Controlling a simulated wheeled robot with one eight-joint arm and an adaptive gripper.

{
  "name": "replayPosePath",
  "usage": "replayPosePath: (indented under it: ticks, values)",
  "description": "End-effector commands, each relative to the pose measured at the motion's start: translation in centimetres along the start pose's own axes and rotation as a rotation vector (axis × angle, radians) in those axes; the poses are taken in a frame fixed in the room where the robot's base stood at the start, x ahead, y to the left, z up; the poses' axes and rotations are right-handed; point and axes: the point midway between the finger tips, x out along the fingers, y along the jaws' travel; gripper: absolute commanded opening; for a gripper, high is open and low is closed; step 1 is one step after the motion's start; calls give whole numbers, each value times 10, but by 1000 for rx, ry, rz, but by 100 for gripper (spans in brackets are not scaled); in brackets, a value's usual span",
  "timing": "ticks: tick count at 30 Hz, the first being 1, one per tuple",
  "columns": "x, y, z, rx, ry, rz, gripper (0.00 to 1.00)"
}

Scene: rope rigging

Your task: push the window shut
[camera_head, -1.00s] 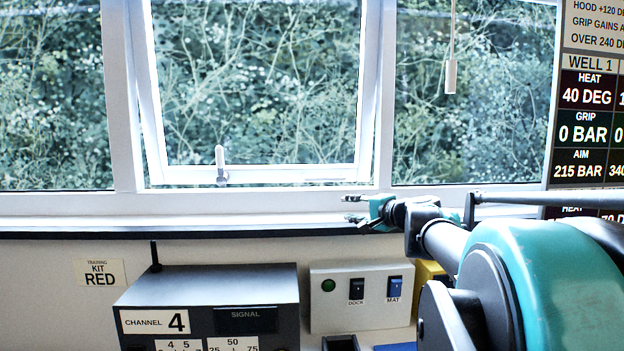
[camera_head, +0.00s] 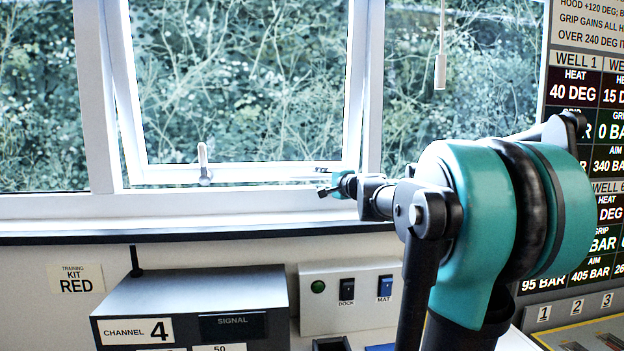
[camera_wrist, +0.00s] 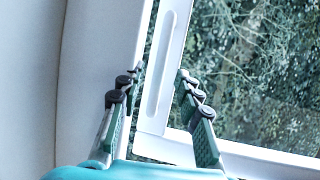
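The window (camera_head: 262,172) is a white-framed sash in the middle of the wall. It stands ajar, with its bottom and sides out of line with the fixed frame.
A dark-edged sill (camera_head: 180,237) runs below the window. Under it are a channel 4 box (camera_head: 190,285) with an antenna (camera_head: 134,262) and a switch panel (camera_head: 322,312). A pull cord (camera_head: 440,70) hangs to the right of the sash. A readings board (camera_head: 590,120) stands at the right.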

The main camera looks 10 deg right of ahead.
Motion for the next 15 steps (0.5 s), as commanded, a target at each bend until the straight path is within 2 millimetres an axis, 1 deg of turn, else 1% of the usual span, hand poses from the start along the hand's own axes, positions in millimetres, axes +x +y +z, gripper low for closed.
replayPosePath:
  ticks: [1,6,10,15]
  values:
    - [10,0,0,0,-2,0,34]
    - [34,0,0,0,-1,0,34]
    - [45,0,0,0,-2,0,34]
    - [49,0,0,0,0,0,34]
